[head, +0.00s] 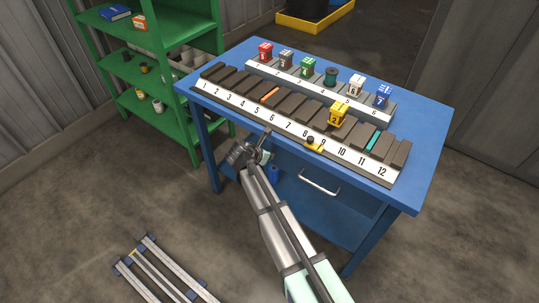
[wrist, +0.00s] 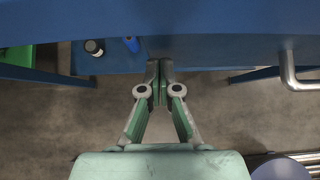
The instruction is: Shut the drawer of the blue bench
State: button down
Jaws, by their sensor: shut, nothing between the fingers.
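The blue bench (head: 415,185) stands at the centre right in the head view. Its drawer (head: 287,167) is under the tabletop, with a silver bar handle (head: 320,183) on its front. I cannot tell how far the drawer stands out. The handle also shows at the right edge of the wrist view (wrist: 290,75). My gripper (head: 265,142) is near the bench's front edge, left of the handle and apart from it. In the wrist view, my gripper (wrist: 160,70) is shut and empty, with its fingertips just below the blue bench edge.
The benchtop holds a numbered rack (head: 232,99) with dark blocks and a second row of small coloured boxes. A dark bottle (wrist: 95,47) and a blue item (wrist: 131,43) are below the bench edge. A green shelf (head: 127,70) stands left. A ladder-like frame (head: 165,275) lies on the floor.

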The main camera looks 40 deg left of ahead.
jog(key=s+f+b+v, duration=0.2)
jog(key=b+v, duration=0.1)
jog(key=v, duration=0.9)
jog(key=w+d+f+m+g+h, duration=0.1)
jog(key=d+f+m+g, duration=0.2)
jog(key=d+f+m, duration=0.8)
jog(key=d+f+m+g+h, duration=0.2)
jog(key=d+f+m, duration=0.4)
jog(key=d, duration=0.8)
jog(key=w+d+f+m+g+h, duration=0.1)
jog(key=d+f+m+g, duration=0.2)
jog(key=d+f+m, duration=0.8)
jog(key=s+d+f+m+g, duration=0.2)
jog(key=s+d, duration=0.4)
jog(key=d, duration=0.4)
jog(key=s+d+f+m+g+y, duration=0.1)
jog(key=s+d+f+m+g, duration=0.1)
jog(key=s+d, duration=0.4)
jog(key=s+d+f+m+g+y, duration=0.1)
jog(key=s+d+f+m+g, duration=0.2)
jog(key=d, duration=1.2)
jog(key=shift+s+d+m+g, duration=0.3)
jog(key=shift+s+m, duration=0.9)
jog(key=shift+s, duration=0.5)
jog(key=shift+f, duration=0.1)
